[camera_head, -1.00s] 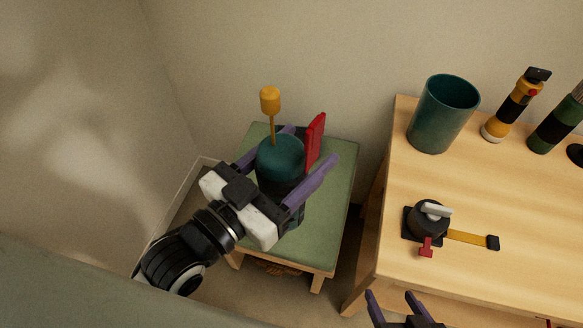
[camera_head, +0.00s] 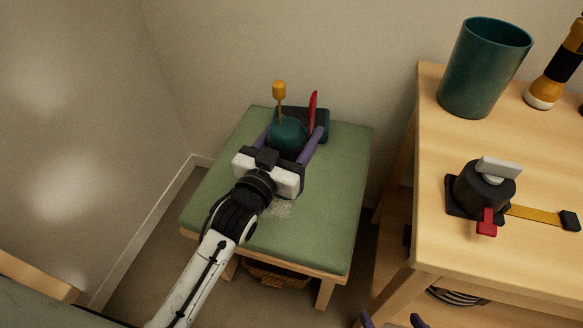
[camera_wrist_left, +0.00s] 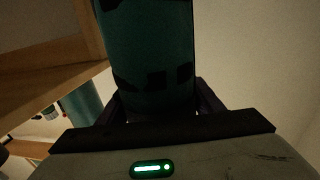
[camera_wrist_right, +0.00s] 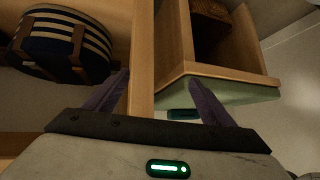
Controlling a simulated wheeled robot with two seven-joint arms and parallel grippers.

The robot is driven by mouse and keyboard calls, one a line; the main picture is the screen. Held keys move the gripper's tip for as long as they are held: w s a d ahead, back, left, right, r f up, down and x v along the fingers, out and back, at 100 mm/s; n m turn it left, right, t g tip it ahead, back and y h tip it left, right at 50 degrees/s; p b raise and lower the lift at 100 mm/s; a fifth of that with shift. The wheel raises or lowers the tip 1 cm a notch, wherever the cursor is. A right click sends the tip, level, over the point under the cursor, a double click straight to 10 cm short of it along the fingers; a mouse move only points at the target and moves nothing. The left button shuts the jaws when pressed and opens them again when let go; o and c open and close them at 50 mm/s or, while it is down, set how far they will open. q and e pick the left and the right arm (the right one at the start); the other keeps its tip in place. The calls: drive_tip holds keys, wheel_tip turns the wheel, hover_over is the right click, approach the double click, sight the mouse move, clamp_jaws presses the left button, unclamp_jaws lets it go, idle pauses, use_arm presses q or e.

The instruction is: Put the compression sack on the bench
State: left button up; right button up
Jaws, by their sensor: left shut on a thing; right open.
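The compression sack, a dark teal rounded bundle (camera_head: 287,133), is over the far part of the green-cushioned bench (camera_head: 335,190). My left gripper (camera_head: 290,140) is shut on it. In the left wrist view, a teal body with black patches (camera_wrist_left: 148,45) stands between the fingers. I cannot tell whether its underside touches the cushion. A yellow knob on a thin stem (camera_head: 279,91) and a red flat piece (camera_head: 312,112) rise beside it; what they belong to is unclear. My right gripper (camera_head: 392,322) is open and empty at the bottom edge, mostly out of frame.
A wooden table (camera_head: 437,230) stands to the right with a teal cup (camera_head: 483,70), a black ratchet-like device with a yellow strap (camera_head: 484,187) and a flashlight (camera_head: 556,68). A striped round item (camera_wrist_right: 60,45) sits beneath. The cushion's front and right are clear.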

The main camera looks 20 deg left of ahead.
use_arm(q)
wheel_tip(320, 180, down, 8)
drive_tip(key=b, duration=0.2)
drive_tip(key=shift+r, duration=0.2)
use_arm(e)
drive_tip(key=shift+a+f, duration=0.25)
drive_tip(key=shift+f, duration=0.15)
use_arm(q)
drive_tip(key=shift+f, duration=0.1)
drive_tip(key=o, duration=1.3)
drive_tip(key=shift+f, duration=0.1)
use_arm(e)
drive_tip(key=shift+f, duration=0.1)
